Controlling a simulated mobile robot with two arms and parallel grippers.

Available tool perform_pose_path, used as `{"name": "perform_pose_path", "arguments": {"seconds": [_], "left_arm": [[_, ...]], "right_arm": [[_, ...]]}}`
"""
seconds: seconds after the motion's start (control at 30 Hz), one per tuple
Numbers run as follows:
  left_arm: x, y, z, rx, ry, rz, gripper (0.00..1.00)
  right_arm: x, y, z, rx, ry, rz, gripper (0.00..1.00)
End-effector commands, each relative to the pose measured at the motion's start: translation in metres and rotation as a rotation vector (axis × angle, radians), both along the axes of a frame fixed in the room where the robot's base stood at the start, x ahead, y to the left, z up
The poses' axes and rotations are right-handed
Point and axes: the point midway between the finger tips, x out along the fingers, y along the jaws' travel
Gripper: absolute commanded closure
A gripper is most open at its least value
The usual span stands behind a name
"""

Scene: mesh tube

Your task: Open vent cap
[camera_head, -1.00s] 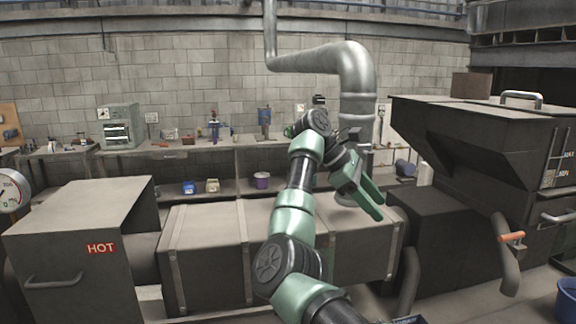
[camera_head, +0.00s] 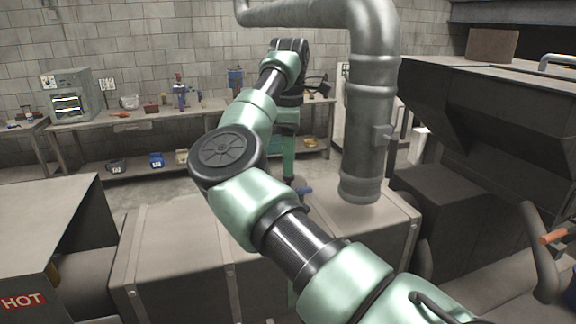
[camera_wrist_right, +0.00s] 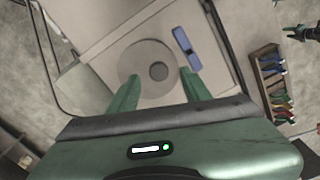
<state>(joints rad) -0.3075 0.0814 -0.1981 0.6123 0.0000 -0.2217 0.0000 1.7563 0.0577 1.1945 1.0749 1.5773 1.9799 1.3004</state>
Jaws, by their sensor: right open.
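The likely vent cap is a round grey disc (camera_wrist_right: 135,62) with a darker round centre (camera_wrist_right: 158,71), seen in the right wrist view on a flat pale surface. A blue bar-shaped handle (camera_wrist_right: 186,48) lies beside the disc; a blue piece also shows in the head view (camera_head: 304,190), on the long box near the pipe's lower end. My right gripper (camera_wrist_right: 160,84) is open and empty, its two green fingers spread over the disc. In the head view the right gripper (camera_head: 289,172) points down above the box; its tips are partly hidden. The left gripper is out of view.
A large metal pipe (camera_head: 370,100) comes down close right of my right gripper. The long box (camera_head: 175,265) lies below my arm. A HOT-labelled box (camera_head: 45,220) stands left, a dark hopper (camera_head: 480,120) right. A workbench (camera_head: 140,115) runs along the back wall.

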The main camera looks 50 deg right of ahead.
Motion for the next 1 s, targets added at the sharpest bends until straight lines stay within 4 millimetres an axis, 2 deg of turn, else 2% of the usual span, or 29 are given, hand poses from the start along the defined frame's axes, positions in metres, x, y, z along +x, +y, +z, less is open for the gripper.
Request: {"name": "perform_pose_path", "arguments": {"seconds": [0.23, 0.53, 0.57, 0.7, 0.73, 1.0], "left_arm": [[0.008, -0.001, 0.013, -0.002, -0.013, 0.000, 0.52], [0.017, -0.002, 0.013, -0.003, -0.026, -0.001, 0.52], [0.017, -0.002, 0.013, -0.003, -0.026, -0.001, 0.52], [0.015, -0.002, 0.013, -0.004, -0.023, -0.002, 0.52], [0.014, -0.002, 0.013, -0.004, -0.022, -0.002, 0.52], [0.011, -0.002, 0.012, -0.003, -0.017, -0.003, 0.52]], "right_arm": [[0.000, 0.000, -0.027, -0.001, 0.001, -0.001, 0.52], [0.000, 0.000, -0.032, -0.001, 0.000, 0.000, 0.52], [0.000, 0.000, -0.032, -0.001, 0.000, 0.000, 0.54], [0.000, 0.000, -0.032, -0.001, 0.000, 0.000, 0.93], [0.000, 0.000, -0.032, -0.001, 0.000, 0.000, 1.00], [0.000, 0.000, -0.032, -0.001, 0.000, 0.000, 1.00]]}}
